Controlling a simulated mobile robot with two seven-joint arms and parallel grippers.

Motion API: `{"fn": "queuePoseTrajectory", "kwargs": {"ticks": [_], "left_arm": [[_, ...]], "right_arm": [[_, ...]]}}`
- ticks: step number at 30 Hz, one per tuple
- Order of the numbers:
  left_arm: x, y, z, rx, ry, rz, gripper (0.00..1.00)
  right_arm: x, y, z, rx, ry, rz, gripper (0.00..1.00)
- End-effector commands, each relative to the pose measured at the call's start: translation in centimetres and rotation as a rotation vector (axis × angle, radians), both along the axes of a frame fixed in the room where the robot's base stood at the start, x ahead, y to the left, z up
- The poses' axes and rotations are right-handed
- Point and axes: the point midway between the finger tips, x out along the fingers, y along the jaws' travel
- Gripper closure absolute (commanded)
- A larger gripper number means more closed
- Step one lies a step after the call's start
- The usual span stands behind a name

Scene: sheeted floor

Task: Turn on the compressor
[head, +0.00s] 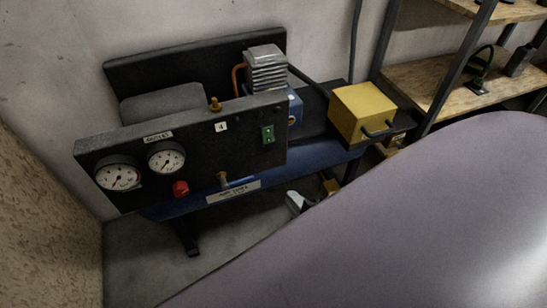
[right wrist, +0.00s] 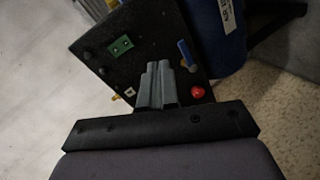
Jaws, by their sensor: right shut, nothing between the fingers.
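The compressor has a black front panel (head: 190,150) over a blue tank (head: 215,200). A small green switch (head: 268,134) sits on the panel's right part; it also shows in the right wrist view (right wrist: 120,46). Whether it is on cannot be told. A red knob (head: 180,188) is low on the panel, and it shows in the right wrist view (right wrist: 198,92) too. My right gripper (right wrist: 158,66) is shut and empty, its fingers in front of the panel between switch and knob in the right wrist view. It appears apart from the switch. My left gripper is out of view.
Two round gauges (head: 118,175) are on the panel's left. A yellow box (head: 365,110) with a black handle is at the right end. Wooden shelves (head: 470,90) stand at right, a wall behind. My large grey arm part covers the lower right of the head view.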

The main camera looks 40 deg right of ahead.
Motion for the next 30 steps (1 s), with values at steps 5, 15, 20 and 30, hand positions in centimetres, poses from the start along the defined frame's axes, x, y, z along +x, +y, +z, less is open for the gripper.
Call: {"fn": "queuePoseTrajectory", "kwargs": {"ticks": [5, 15, 20, 30], "left_arm": [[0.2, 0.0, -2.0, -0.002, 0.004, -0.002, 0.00], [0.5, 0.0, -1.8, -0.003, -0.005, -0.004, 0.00], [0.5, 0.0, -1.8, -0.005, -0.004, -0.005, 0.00], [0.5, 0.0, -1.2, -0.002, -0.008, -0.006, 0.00]], "right_arm": [[0.6, -0.8, 1.4, -0.249, -0.091, 0.014, 1.00], [0.8, -1.0, 2.9, -0.381, -0.140, 0.015, 1.00], [0.8, -1.0, 2.9, -0.378, -0.138, 0.015, 1.00], [3.0, -1.5, 2.8, -0.380, -0.141, 0.015, 1.00]]}}
